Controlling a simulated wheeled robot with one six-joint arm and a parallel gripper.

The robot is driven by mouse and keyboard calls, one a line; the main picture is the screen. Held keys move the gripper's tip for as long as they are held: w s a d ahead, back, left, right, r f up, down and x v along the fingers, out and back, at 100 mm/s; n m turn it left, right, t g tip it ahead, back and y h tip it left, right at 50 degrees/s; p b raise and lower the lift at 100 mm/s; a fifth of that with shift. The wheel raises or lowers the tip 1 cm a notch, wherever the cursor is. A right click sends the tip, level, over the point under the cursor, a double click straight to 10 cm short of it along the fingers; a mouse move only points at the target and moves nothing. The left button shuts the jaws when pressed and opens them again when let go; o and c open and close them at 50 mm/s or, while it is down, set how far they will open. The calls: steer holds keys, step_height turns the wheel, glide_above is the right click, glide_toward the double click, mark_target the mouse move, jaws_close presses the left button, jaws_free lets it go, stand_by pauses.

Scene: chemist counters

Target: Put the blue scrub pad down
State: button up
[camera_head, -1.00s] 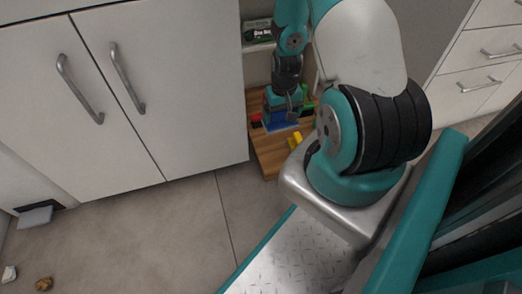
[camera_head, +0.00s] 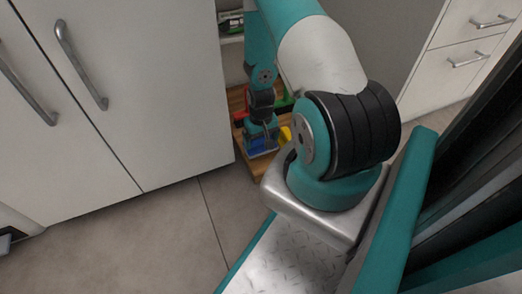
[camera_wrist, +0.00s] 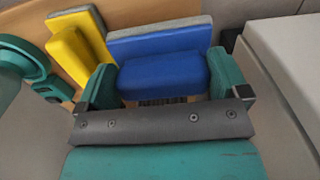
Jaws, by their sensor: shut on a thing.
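The blue scrub pad has a grey scrubbing layer and a raised blue grip block. In the wrist view, the blue scrub pad (camera_wrist: 165,75) sits with its block between the two teal fingers of my gripper (camera_wrist: 164,80), which is shut on it. In the head view my gripper (camera_head: 262,134) points down over the wooden shelf board (camera_head: 237,98), with the blue scrub pad (camera_head: 258,145) at its lower end. Whether the pad touches the board cannot be told.
A yellow scrub pad (camera_wrist: 70,55) stands close beside the blue one. Green (camera_head: 281,104) and red (camera_head: 240,116) items lie on the board behind my gripper. A white cabinet (camera_head: 150,90) rises at left; a dark-labelled box (camera_head: 231,22) stands on a higher shelf.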

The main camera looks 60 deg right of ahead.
mark_target(261, 143)
step_height(261, 143, down, 4)
steer(key=shift+f+b, duration=0.1)
steer(key=shift+b, duration=1.1)
steer(key=o, duration=0.6)
step_height(261, 143, up, 12)
steer(key=p, duration=0.8)
steer(key=shift+p, duration=0.3)
